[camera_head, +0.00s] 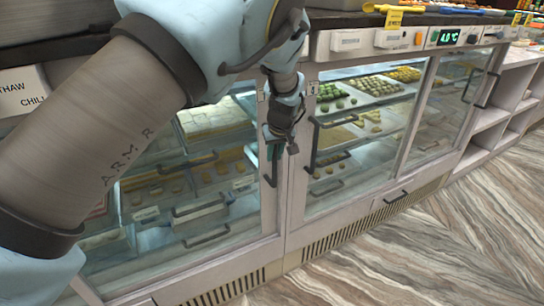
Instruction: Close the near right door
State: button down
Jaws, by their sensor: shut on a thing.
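A glass display counter has framed glass doors along its front. The near glass door (238,205), left of the middle post, has a dark vertical bar handle (271,178) at its right edge. My gripper (275,153) is at the upper part of this handle and is shut on it. My arm covers the left part of this door, so its far edge is hidden. The door looks nearly in line with the counter front; I cannot tell whether a small gap is left.
Another glass door (345,185) with its own bar handle (313,150) stands just right of the post. Trays of sweets (372,86) sit behind the glass. A control panel (415,39) runs above. The wooden floor (440,245) in front is clear.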

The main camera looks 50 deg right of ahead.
jog(key=shift+s+d+r, duration=0.1)
jog(key=shift+s+d, duration=0.05)
jog(key=shift+d, duration=0.15)
jog(key=c, duration=1.1)
grip_release()
jog(key=shift+d, duration=0.1)
jog(key=o, duration=0.3)
jog(key=shift+o, duration=0.2)
jog(key=b+v, duration=0.2)
jog(key=v, duration=0.8)
jog(key=shift+a+r, duration=0.25)
jog(key=shift+s, duration=0.15)
